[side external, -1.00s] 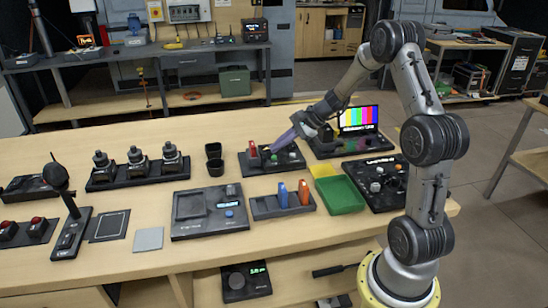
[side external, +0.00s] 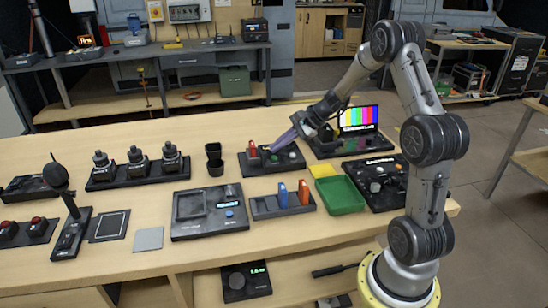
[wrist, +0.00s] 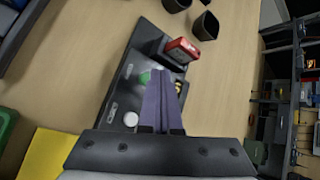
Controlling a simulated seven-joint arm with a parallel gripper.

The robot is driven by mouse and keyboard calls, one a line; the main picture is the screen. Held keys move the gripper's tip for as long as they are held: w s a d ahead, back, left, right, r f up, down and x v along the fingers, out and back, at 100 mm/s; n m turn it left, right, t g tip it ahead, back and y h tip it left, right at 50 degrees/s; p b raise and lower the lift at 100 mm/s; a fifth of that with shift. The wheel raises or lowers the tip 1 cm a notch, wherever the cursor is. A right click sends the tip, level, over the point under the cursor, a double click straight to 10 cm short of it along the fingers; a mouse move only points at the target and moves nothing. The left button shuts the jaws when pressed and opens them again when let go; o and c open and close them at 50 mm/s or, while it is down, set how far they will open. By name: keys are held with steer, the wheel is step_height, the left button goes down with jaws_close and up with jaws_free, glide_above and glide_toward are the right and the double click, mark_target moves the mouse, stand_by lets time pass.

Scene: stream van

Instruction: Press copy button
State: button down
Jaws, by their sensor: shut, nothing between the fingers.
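A dark panel (side external: 246,166) lies on the table, with a red upright block (side external: 253,149), a green button (side external: 274,158) and a pale round button (side external: 292,155). In the wrist view, the panel (wrist: 111,100) shows the red block (wrist: 183,49), the green button (wrist: 145,77) partly beside my fingers, and the pale button (wrist: 131,119). A small yellow mark shows right of the fingers. I cannot read which button is the copy button. My gripper (side external: 271,150) is shut and empty, with its purple fingers (wrist: 161,72) over the panel close to the green button. Contact cannot be told.
Two black cups (side external: 215,167) stand left of the panel. A green tray (side external: 342,195) and yellow pad (side external: 324,170) lie to its front right. A panel with a colour-bar screen (side external: 358,119) stands behind right. A holder with blue and orange pieces (side external: 283,206) is in front.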

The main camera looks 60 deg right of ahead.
steer(key=shift+f, duration=0.4)
steer(key=shift+f, duration=0.45)
stand_by(0.6)
steer(key=shift+r, duration=0.15)
stand_by(0.3)
steer(key=shift+r, duration=0.7)
step_height(320, 180, up, 5)
steer(key=shift+r, duration=0.1)
stand_by(0.4)
stand_by(0.4)
